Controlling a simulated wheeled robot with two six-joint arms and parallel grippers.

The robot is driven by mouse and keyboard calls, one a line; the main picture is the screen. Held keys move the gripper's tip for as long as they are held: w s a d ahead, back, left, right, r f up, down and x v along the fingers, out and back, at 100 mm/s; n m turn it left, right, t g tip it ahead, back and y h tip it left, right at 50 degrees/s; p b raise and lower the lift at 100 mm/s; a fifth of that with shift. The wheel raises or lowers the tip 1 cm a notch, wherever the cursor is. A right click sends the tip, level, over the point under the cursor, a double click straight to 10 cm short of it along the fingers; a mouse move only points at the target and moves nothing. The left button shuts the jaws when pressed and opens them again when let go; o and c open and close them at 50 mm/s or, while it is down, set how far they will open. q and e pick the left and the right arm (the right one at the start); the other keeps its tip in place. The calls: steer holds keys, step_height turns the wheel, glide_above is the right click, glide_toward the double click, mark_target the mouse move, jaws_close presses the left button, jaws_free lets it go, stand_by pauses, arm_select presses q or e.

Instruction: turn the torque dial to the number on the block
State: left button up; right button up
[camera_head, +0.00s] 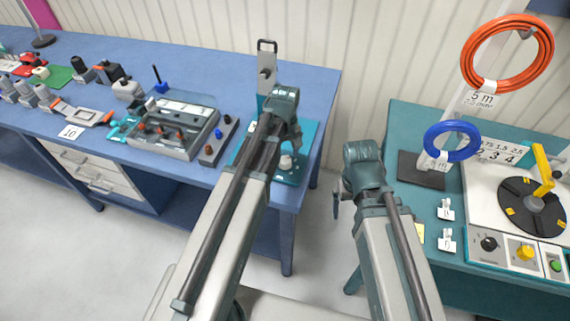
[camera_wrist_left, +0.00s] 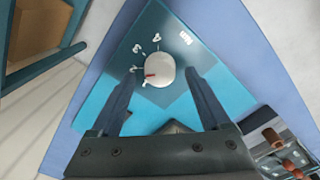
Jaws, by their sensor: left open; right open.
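The torque dial is a white round knob (camera_wrist_left: 166,70) with a red pointer mark, on a teal plate (camera_wrist_left: 160,24). Digits 1 to 4 curve around its left and upper side. The pointer faces left, near the 1 and 2; I cannot tell exactly which. My left gripper (camera_wrist_left: 163,76) is open, its fingers on either side of the knob, contact unclear. In the head view the knob (camera_head: 286,162) shows just below my left gripper (camera_head: 294,138). My right gripper (camera_head: 338,206) is open and empty between the tables. I cannot identify the number block surely; a white card (camera_head: 70,131) reads 10.
A grey tray (camera_head: 180,125) with tools and a small block of knobs (camera_head: 217,140) stand left of the dial plate on the blue table. The teal table at right holds a turntable (camera_head: 530,207), cable coils (camera_head: 507,53) and white tags (camera_head: 446,240). A floor gap separates the tables.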

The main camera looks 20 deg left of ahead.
arm_select(q)
steer(key=shift+f+b, duration=0.35)
steer(key=shift+f, duration=0.4)
jaws_close()
